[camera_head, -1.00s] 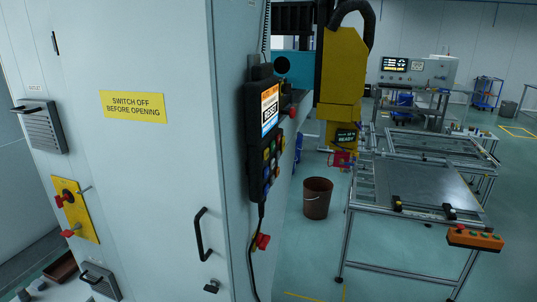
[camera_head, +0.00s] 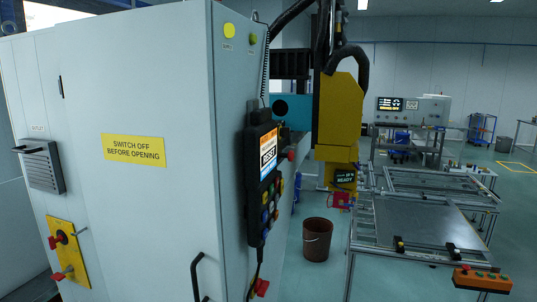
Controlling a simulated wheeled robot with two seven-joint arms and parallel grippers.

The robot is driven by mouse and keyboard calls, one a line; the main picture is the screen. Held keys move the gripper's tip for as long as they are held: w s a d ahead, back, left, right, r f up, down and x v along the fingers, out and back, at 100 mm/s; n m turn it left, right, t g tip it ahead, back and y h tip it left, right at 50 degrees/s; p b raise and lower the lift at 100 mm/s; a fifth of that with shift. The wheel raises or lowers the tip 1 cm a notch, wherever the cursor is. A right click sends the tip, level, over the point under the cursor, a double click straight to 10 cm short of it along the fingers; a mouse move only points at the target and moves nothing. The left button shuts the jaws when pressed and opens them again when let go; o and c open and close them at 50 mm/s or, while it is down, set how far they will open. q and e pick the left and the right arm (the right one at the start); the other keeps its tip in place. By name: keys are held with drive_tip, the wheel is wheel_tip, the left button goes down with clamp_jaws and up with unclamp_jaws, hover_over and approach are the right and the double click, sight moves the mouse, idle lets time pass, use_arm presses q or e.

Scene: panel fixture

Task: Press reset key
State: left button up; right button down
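A black control pendant (camera_head: 261,190) hangs on the right side of the grey cabinet (camera_head: 155,210). Its lit screen (camera_head: 268,153) carries a "RESET" label between orange and blue bands. Several coloured keys (camera_head: 270,202) sit below the screen, seen at a steep angle; I cannot tell from their faces which one is the reset key. Neither of my grippers shows in the head view.
A yellow machine head (camera_head: 338,115) with a "READY" display stands behind the pendant. A brown bucket (camera_head: 317,239) is on the floor. A metal frame table (camera_head: 430,222) stands at right, with an orange button box (camera_head: 482,279) at its front corner. Open floor lies between.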

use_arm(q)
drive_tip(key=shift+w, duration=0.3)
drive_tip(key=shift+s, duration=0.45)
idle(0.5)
